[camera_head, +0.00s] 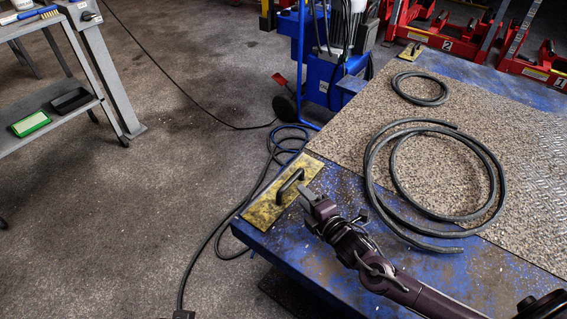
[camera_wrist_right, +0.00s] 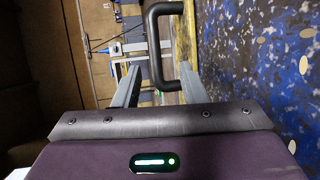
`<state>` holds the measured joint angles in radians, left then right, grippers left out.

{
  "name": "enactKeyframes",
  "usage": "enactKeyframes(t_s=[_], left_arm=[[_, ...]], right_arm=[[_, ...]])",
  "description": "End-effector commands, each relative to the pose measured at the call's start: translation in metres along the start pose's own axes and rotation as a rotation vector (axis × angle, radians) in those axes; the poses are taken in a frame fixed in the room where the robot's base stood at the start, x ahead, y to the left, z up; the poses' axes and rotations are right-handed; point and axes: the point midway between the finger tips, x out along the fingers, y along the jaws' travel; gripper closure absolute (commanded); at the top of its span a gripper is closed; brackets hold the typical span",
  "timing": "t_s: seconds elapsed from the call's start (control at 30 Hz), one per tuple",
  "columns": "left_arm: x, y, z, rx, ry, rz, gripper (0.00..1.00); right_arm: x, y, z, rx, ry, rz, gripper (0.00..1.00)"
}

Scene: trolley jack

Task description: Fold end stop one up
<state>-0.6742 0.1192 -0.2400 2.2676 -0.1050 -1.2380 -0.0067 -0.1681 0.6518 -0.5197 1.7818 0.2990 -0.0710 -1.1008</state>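A worn yellow plate (camera_head: 284,195) with a dark bar handle (camera_head: 290,186) lies flat at the near left corner of the blue platform (camera_head: 300,245). It looks like an end stop; no number is readable on it. My right gripper (camera_head: 308,196) is just right of the handle. The handle (camera_wrist_right: 156,50) stands just ahead, in line with the gap. I cannot tell whether they touch. My left gripper does not show clearly.
Loose black hose coils (camera_head: 375,195) lie on the platform's textured top, right of my arm. A second yellow plate (camera_head: 411,51) is at the far edge. A blue machine (camera_head: 325,75) and red jacks (camera_head: 440,35) stand behind. Cables (camera_head: 225,225) lie on the floor to the left.

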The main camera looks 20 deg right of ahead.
Motion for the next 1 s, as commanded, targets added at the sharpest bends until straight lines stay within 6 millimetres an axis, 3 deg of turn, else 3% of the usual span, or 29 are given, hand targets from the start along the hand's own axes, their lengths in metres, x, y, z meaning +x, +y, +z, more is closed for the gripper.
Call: enactKeyframes(t_s=[0.17,0.6,0.97,1.0], left_arm=[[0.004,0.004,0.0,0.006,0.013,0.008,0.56],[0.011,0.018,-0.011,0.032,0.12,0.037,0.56],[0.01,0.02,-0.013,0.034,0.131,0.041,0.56],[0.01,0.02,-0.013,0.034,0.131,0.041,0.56]], right_arm=[[0.011,-0.001,0.001,-0.021,0.005,0.012,0.62],[0.073,0.0,0.001,-0.018,0.004,0.011,0.62],[0.078,0.001,0.0,-0.018,0.005,0.009,0.62],[0.078,0.001,0.001,-0.018,0.005,0.009,0.67]])
